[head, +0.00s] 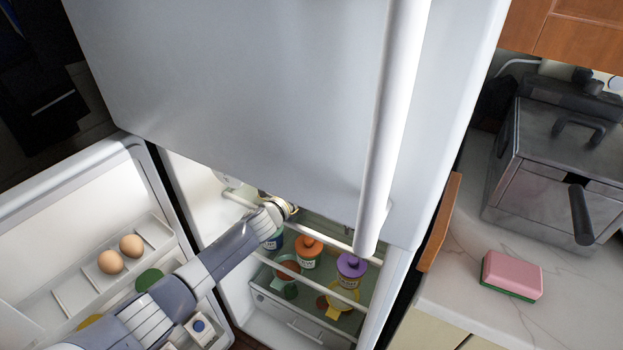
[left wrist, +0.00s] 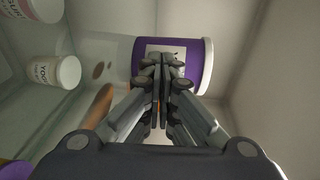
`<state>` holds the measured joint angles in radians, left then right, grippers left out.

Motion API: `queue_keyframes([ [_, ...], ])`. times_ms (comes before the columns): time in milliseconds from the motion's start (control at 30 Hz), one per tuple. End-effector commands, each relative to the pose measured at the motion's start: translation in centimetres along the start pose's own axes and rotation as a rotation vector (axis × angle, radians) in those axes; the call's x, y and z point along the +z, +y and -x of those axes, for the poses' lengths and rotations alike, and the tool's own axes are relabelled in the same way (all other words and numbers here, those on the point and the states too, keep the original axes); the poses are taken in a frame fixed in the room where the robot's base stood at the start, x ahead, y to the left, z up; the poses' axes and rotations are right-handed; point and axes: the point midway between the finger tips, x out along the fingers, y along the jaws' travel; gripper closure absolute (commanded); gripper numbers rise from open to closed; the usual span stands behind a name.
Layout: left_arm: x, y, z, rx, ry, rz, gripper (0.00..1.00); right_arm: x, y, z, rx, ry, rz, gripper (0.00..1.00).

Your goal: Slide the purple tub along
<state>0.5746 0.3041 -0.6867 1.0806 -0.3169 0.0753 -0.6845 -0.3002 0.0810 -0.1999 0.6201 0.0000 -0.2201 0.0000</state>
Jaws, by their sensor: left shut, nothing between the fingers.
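The purple tub (left wrist: 190,48), with a white rim at its right end and a pale label, lies on its side or is seen tilted in the left wrist view; I cannot tell which. My left gripper (left wrist: 160,62) is shut and empty, its fingertips in front of the label. Whether they touch the tub is unclear, and they hide part of it. In the head view my left arm reaches into the open lower fridge compartment, and the gripper's fingers are hidden there. I cannot pick out this tub in the head view. My right gripper is not in view.
White yogurt tubs (left wrist: 55,72) stand at left in the wrist view. In the head view, an orange-lidded jar (head: 309,248) and a purple-lidded jar (head: 351,266) stand on the shelf. The upper door's handle (head: 390,120) hangs close above. Eggs (head: 110,262) sit in the open door.

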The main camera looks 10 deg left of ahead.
Motion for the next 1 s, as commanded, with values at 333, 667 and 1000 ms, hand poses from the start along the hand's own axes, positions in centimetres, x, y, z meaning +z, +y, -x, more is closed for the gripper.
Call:
queue_keyframes([
  [333, 0.0, 0.0, -1.0, -0.001, 0.000, -0.001, 1.00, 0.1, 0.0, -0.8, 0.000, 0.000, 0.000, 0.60],
  [667, 0.0, -0.2, -2.0, 0.000, 0.000, -0.001, 1.00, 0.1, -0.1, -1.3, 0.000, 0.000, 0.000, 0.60],
  [1000, -0.1, -0.2, -2.1, 0.000, 0.000, 0.000, 1.00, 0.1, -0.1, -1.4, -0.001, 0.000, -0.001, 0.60],
])
